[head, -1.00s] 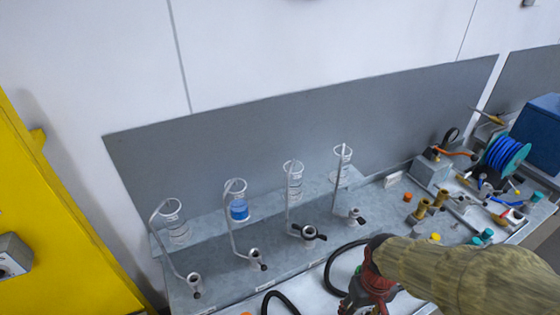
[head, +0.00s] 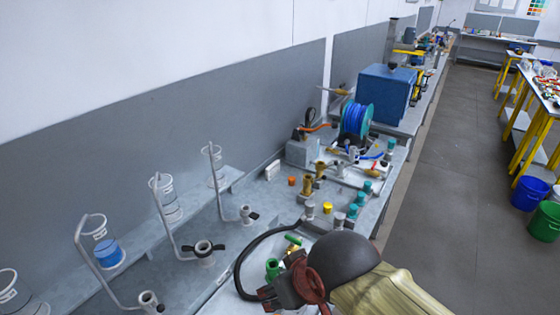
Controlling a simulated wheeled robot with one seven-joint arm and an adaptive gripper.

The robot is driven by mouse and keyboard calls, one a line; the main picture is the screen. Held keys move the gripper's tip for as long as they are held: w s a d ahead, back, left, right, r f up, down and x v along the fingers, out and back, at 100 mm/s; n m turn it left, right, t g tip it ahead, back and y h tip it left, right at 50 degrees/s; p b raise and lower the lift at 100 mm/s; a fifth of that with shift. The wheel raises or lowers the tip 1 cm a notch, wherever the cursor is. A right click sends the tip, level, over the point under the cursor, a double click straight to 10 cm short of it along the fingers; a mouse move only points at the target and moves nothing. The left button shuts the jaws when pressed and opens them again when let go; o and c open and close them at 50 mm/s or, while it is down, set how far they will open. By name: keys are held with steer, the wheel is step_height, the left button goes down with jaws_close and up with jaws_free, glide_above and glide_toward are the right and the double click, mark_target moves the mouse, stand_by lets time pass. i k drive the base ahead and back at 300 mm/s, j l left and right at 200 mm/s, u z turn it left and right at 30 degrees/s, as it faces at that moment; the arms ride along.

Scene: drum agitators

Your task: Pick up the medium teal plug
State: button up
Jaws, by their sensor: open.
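Several teal plugs stand on the grey bench right of centre. One teal plug (head: 352,211) is nearest, a second teal plug (head: 360,199) is just behind it, and a third teal plug (head: 367,187) is farther back. Another teal piece (head: 391,146) stands near the bench's far right corner. They are small here, and I cannot tell which is the medium one.
Green pieces (head: 272,268) and a black hose (head: 243,262) are close to my gripper. Grey plugs (head: 309,210), a yellow cap (head: 327,208) and brass fittings (head: 307,186) stand near the teal plugs. Glass-holder stands (head: 166,215) line the left. A blue reel (head: 357,117) is behind.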

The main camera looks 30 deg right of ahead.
mark_target(352, 214)
steer(key=z, duration=1.35)
steer(key=u, duration=1.8)
steer(key=z, duration=1.3)
steer(key=i+l+u, duration=0.35)
steer(key=i+l, duration=0.15)
steer(key=l, duration=0.25)
steer(key=i+l+u, duration=0.15)
steer(key=l, duration=0.25)
steer(key=i, duration=0.05)
